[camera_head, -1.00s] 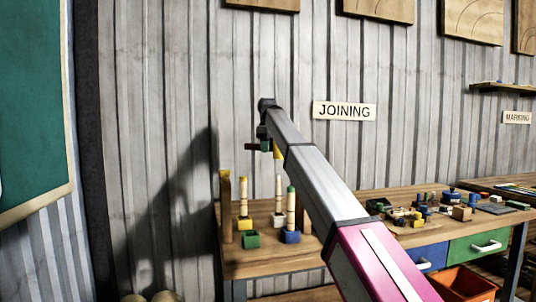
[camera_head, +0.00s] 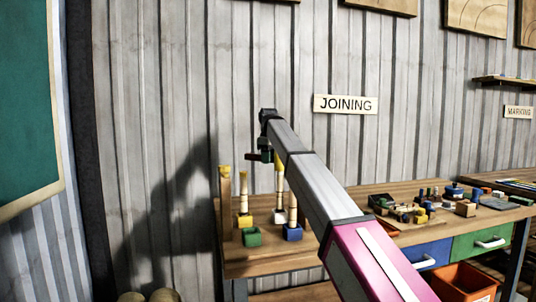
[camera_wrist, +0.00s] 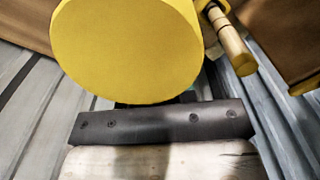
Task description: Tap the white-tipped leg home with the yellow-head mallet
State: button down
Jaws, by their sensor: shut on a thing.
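My gripper (camera_head: 265,146) is shut on the mallet and holds it above the left part of the bench. The mallet's yellow head (camera_head: 279,161) is just over the top of the middle leg (camera_head: 280,189), which stands upright in a pale block (camera_head: 279,216). I cannot tell whether head and leg touch; the leg's tip is hidden, so its white colour does not show. In the wrist view the yellow head (camera_wrist: 128,50) fills the upper middle, and a pale leg-like rod with yellow (camera_wrist: 233,45) lies to its right.
A leg stands in a yellow block (camera_head: 244,221), another in a blue block (camera_head: 292,233). A green block (camera_head: 251,237) sits in front. A wooden post (camera_head: 225,205) rises at the bench's left edge. Several small parts (camera_head: 420,207) crowd the bench to the right.

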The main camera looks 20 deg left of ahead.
jog(key=shift+r, duration=1.65)
jog(key=shift+f, duration=0.15)
jog(key=shift+f, duration=1.65)
jog(key=shift+r, duration=1.75)
jog(key=shift+f, duration=0.15)
jog(key=shift+f, duration=0.2)
